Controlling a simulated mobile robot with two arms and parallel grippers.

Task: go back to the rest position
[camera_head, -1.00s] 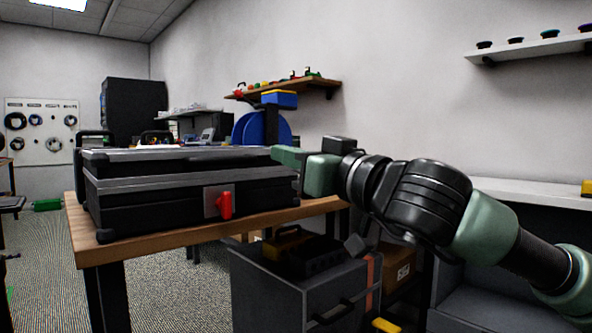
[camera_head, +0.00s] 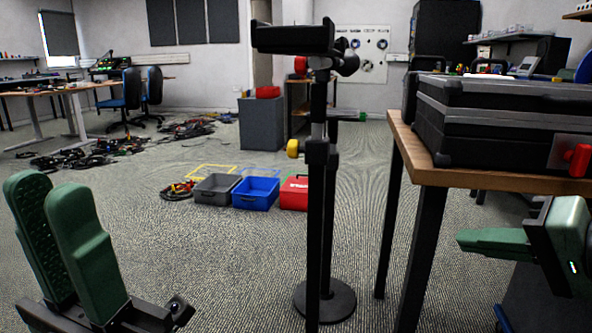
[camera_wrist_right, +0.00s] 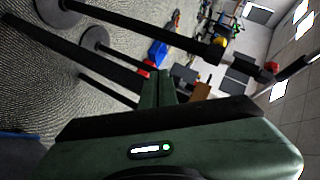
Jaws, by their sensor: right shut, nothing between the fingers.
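My left gripper (camera_head: 50,198) is at the lower left in the head view. My right gripper (camera_head: 468,241) is at the right edge, beside and below the wooden table top. Its green fingers point left and are shut with nothing between them. The right wrist view also shows these closed fingers (camera_wrist_right: 160,84), pointing over the floor.
A black case (camera_head: 490,110) with a red latch sits on the wooden table (camera_head: 425,150). A black stand (camera_head: 318,200) rises from the floor. A grey bin (camera_head: 215,190), a blue bin (camera_head: 256,191) and a red box (camera_head: 294,193) lie beyond. Cables litter the floor.

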